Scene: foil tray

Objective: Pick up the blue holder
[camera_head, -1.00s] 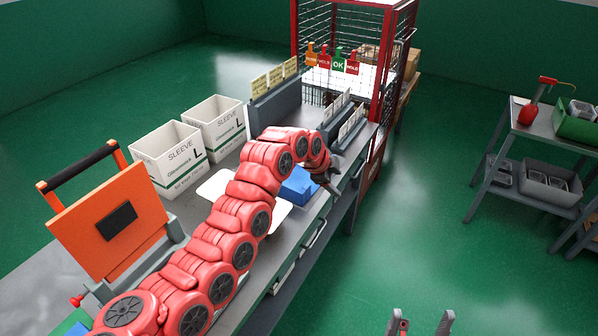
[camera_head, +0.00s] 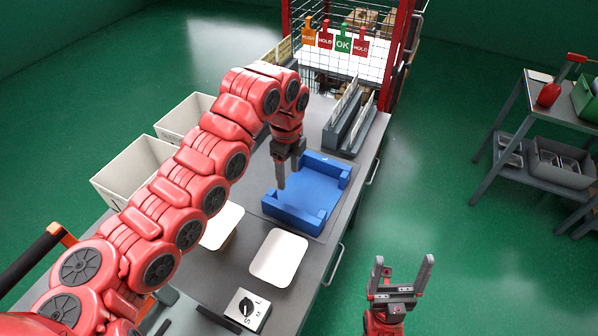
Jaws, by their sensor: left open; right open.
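The blue holder (camera_head: 318,190) is a shallow blue block with raised ends, lying on the grey bench (camera_head: 345,165) right of the middle of the view. My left gripper (camera_head: 281,183) points down at the holder's left edge. It is open, with its fingers seen nearly edge-on; I cannot tell whether they touch the holder. My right gripper (camera_head: 403,262) is open and empty, pointing up at the lower right, beyond the bench's front edge and away from the holder.
Two white lids or cards (camera_head: 279,257) lie on the bench nearer me, beside a selector switch box (camera_head: 247,310). White sleeve boxes (camera_head: 135,170) stand behind my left arm. Grey racks (camera_head: 350,120) and a red wire cage (camera_head: 385,75) stand beyond the holder.

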